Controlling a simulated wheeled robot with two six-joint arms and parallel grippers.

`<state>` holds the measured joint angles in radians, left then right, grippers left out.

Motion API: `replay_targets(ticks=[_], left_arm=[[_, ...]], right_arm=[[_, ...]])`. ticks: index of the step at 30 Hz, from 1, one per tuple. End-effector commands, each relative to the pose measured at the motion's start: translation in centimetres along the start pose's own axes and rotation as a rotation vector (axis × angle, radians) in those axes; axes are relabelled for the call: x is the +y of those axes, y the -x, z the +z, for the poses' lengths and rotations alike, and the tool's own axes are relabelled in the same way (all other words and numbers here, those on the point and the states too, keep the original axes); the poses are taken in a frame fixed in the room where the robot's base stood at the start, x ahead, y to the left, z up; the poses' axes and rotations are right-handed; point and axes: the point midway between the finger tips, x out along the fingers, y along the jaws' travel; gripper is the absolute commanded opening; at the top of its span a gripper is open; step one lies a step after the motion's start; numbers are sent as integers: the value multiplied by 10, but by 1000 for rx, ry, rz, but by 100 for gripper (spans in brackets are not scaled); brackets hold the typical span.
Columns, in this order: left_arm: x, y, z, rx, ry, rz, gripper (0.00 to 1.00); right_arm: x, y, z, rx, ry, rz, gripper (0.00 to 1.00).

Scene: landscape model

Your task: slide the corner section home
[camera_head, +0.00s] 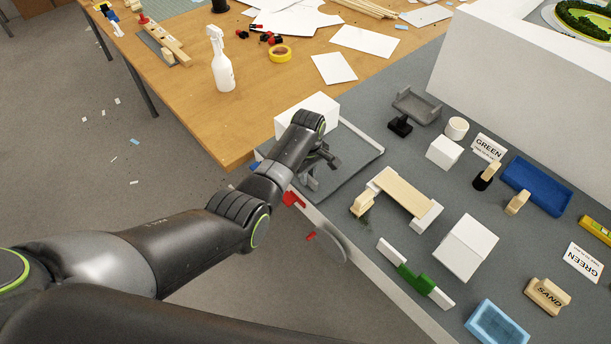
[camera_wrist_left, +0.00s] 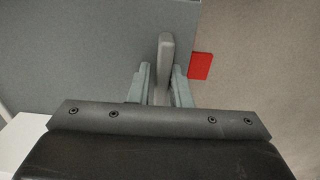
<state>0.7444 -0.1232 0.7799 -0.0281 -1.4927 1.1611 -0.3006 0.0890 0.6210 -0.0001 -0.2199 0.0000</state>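My left gripper (camera_head: 316,172) is low over the near-left edge of the grey table, beside a shallow grey tray (camera_head: 362,160). In the left wrist view my left gripper's fingers (camera_wrist_left: 160,85) stand on either side of an upright pale grey bar (camera_wrist_left: 165,55); I cannot tell whether they press on it. A white block (camera_head: 308,108) stands behind the gripper, partly hidden by my arm. A large white-sided landscape model (camera_head: 500,75) stands at the upper right. I cannot tell which piece is the corner section. My right gripper is not in view.
A red piece (camera_head: 292,199) sits at the table edge by the gripper. Several white blocks (camera_head: 466,247), a wooden piece (camera_head: 404,193), a green piece (camera_head: 416,279) and blue trays (camera_head: 497,325) crowd the table's right. A wooden table (camera_head: 185,85) with a spray bottle (camera_head: 221,65) is behind.

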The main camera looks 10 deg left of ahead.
Motion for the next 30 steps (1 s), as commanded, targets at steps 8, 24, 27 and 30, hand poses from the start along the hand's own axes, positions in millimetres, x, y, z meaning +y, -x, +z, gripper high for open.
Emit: replay_targets(ticks=[8,24,27,30], left_arm=[[0,1,0,1,-1,0,35],[2,51,0,2,-2,3,35],[2,72,0,3,-2,4,35],[2,95,0,3,-2,3,35]], right_arm=[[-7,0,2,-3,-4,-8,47],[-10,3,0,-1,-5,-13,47],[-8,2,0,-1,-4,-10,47],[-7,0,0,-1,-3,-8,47]])
